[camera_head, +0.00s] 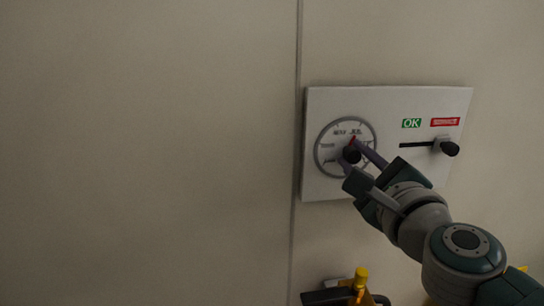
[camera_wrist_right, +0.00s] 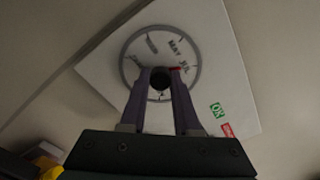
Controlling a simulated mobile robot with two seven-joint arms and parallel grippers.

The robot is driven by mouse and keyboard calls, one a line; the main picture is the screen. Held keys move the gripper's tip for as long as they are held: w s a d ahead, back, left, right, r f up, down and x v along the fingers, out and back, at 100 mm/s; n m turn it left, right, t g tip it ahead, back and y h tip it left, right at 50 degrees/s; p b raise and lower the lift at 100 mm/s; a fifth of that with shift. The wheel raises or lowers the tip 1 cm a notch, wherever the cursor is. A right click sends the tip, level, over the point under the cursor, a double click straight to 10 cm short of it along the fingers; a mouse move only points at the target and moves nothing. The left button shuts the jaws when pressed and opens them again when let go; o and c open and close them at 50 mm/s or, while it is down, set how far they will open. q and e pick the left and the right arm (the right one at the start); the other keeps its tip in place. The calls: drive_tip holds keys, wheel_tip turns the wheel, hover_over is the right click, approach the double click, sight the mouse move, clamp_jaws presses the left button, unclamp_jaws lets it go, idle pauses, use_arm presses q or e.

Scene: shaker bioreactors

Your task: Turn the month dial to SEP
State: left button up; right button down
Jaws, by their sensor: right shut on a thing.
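The month dial (camera_head: 328,138) is a round face with a grey ring on a white wall panel. It also shows in the right wrist view (camera_wrist_right: 134,63). MAY and JUL can be read; the other labels are too small or hidden. Its black knob (camera_head: 351,156) sits at the centre, with a red pointer (camera_head: 352,141) towards JUL. My right gripper (camera_head: 352,153) is shut on the knob, with a purple finger on either side. The knob shows between the fingers in the right wrist view (camera_wrist_right: 160,76). My left gripper is not in view.
On the same panel (camera_head: 390,102), right of the dial, are a green OK label (camera_head: 411,123), a red label (camera_head: 445,122) and a slider with a black handle (camera_head: 449,148). A yellow and black object (camera_head: 359,284) is below the panel. The wall to the left is bare.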

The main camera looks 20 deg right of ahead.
drive_tip(key=m, duration=0.5)
drive_tip(key=shift+m+b, duration=0.3)
drive_tip(key=shift+m, duration=1.2)
drive_tip(key=shift+a+m, duration=0.1)
drive_tip(key=shift+m, duration=0.9)
drive_tip(key=c, duration=0.6)
unclamp_jaws()
drive_tip(key=shift+c, duration=0.2)
